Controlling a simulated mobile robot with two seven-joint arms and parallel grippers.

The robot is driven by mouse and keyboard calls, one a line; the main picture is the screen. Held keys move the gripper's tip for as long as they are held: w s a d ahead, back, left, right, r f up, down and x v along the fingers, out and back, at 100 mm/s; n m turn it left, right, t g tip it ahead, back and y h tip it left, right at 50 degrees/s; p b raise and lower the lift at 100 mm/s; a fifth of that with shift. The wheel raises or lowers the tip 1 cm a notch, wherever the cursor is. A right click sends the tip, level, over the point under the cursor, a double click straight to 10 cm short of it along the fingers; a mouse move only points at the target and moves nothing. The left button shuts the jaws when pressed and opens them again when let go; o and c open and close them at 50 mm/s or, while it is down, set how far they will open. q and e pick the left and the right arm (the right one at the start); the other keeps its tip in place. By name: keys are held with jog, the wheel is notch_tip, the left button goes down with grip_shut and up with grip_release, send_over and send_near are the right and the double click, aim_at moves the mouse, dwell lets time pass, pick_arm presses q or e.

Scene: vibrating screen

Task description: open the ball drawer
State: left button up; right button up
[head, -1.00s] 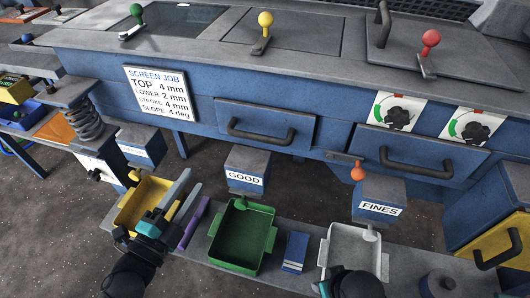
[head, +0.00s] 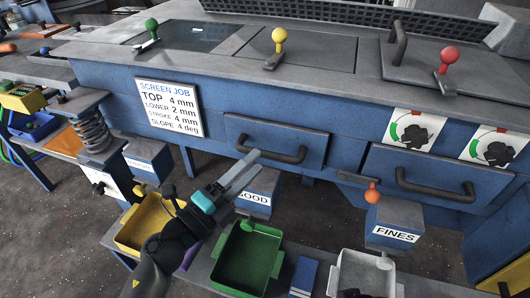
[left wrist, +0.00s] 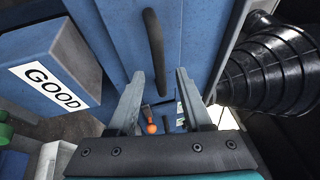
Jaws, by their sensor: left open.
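Two blue drawers with black bar handles are set in the front of the machine, a left one (head: 290,138) and a right one (head: 420,170). Neither shows a label saying ball, and both look shut. In the left wrist view the open, empty left gripper (left wrist: 160,74) points at the black handle (left wrist: 155,50), which lies ahead between the fingertips. I see no clear contact. My right gripper cannot be made out.
Below stand the GOOD chute (head: 258,190) and the FINES chute (head: 393,225). Yellow (head: 130,245), green (head: 225,275) and white (head: 345,285) trays are on the shelf. An orange-knobbed lever (head: 372,195) sticks out between the drawers.

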aim_at(265, 151)
pick_arm(q)
jog(key=shift+x, duration=2.35)
jog(key=shift+a, duration=0.1)
jog(key=shift+c, duration=0.4)
grip_shut()
